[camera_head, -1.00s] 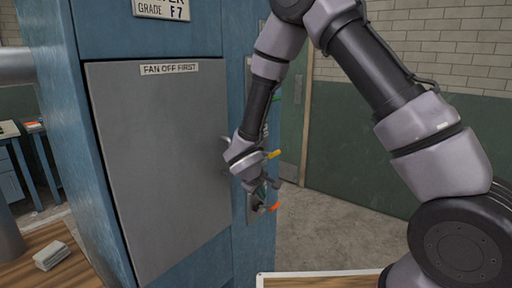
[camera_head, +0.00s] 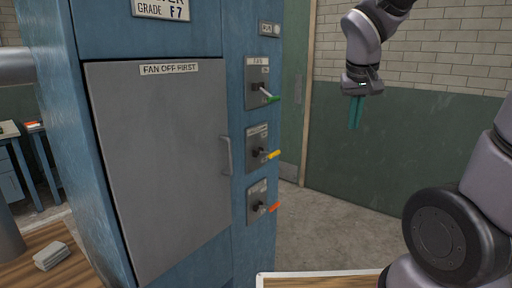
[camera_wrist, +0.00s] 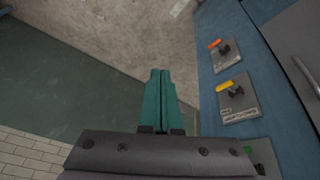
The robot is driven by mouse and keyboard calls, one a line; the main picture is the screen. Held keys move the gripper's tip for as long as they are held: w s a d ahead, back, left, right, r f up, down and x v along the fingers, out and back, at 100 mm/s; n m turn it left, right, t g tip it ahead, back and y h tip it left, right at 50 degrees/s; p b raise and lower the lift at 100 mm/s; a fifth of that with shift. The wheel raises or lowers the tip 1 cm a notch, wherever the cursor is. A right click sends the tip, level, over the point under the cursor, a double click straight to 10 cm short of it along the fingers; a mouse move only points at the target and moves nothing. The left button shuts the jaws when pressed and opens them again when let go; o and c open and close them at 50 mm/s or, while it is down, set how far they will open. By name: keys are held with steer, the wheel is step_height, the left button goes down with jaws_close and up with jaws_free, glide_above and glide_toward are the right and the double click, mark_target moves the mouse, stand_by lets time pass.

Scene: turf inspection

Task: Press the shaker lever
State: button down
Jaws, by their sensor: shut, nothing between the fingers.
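Three levers on small grey plates run down the narrow front of the blue cabinet (camera_head: 235,120). The top lever has a green tip (camera_head: 272,99) and its plate seems to read FAN. Below it are a yellow-tipped lever (camera_head: 273,154) and an orange-tipped lever (camera_head: 274,207). Their plate labels are too small to read, so I cannot tell which is the shaker. The wrist view also shows the orange tip (camera_wrist: 215,43) and yellow tip (camera_wrist: 224,86). My gripper (camera_head: 355,124) is shut and empty, fingers pointing down, right of the cabinet and touching no lever.
A grey door (camera_head: 165,165) marked FAN OFF FIRST has a handle (camera_head: 227,156) left of the levers. A small panel (camera_head: 269,30) sits above them. A wooden surface (camera_head: 320,281) with a pale rim is at the bottom. Open floor lies right of the cabinet.

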steer(key=s+r+m+t+y, duration=0.2)
steer(key=s+r+t+y, duration=0.1)
steer(key=s+r, duration=0.4)
steer(key=shift+s+r+m+y, duration=0.2)
steer(key=shift+s+m+y, duration=0.15)
steer(key=shift+s, duration=0.85)
